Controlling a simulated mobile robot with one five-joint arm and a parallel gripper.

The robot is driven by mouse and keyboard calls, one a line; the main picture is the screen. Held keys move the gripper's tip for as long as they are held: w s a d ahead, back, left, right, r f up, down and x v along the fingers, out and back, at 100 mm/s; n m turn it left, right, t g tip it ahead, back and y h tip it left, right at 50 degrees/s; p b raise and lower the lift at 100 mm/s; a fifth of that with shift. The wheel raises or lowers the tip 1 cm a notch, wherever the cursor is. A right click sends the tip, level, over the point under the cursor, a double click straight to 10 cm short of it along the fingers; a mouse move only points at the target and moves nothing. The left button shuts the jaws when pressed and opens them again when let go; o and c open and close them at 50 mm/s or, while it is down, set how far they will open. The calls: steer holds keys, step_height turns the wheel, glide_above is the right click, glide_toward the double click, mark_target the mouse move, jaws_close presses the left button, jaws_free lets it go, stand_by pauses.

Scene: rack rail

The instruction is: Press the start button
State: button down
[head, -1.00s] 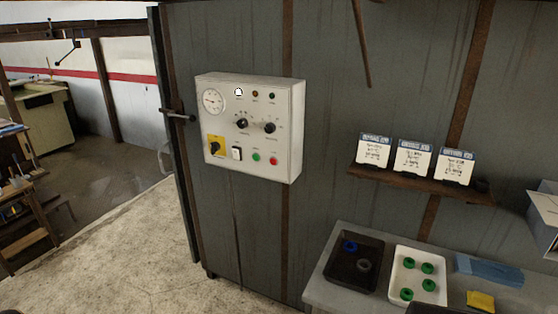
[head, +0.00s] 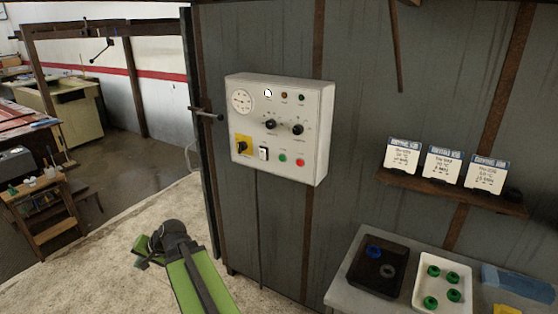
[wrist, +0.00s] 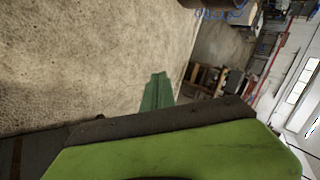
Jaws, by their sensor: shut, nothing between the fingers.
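A white control panel (head: 270,112) is mounted on the grey wall in the head view. Low on its face are a green button (head: 282,158) and, just right of it, a red button (head: 300,162). Their labels are too small to read, so I cannot confirm which is start; the green one looks likely. My green arm rises at the bottom of the head view, left of and below the panel. My gripper (wrist: 157,92) shows in the wrist view as narrow green fingers, shut and empty over the floor. It is well apart from the panel, which the wrist view does not show.
The panel also has a gauge (head: 241,101), black knobs (head: 270,123), a yellow-backed rotary switch (head: 242,145) and a white rocker switch (head: 264,153). A handle (head: 206,115) juts out left of it. A bench with a black tray (head: 357,277) stands at right.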

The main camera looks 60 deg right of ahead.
mark_target(282, 158)
steer(key=s+d+r+m+t+h, duration=0.25)
steer(key=d+r+m, duration=0.2)
steer(key=d, duration=0.65)
steer(key=s+d+r+m+t+h, duration=0.1)
steer(key=s+d+r+m+h, duration=0.4)
steer(key=d, duration=0.6)
steer(key=s+d+r+m+t+h, duration=0.1)
steer(key=d+r+m+t, duration=0.15)
steer(key=d+m, duration=0.6)
steer(key=s+d+r+m+g+h, duration=0.1)
steer(key=s+d+r+m+h, duration=0.1)
steer(key=s+d, duration=0.4)
steer(key=s+d+r+m+g+h+p, duration=0.1)
steer(key=s+d+r+m+h, duration=0.1)
steer(key=d, duration=0.6)
steer(key=s+m+h, duration=0.1)
steer(key=s+h, duration=0.1)
steer(key=s, duration=0.1)
steer(key=shift+s+r, duration=0.35)
steer(key=shift+s, duration=0.05)
steer(key=shift+d, duration=0.15)
steer(key=shift+d, duration=4.3)
steer(key=shift+d, duration=0.1)
steer(key=shift+d, duration=0.3)
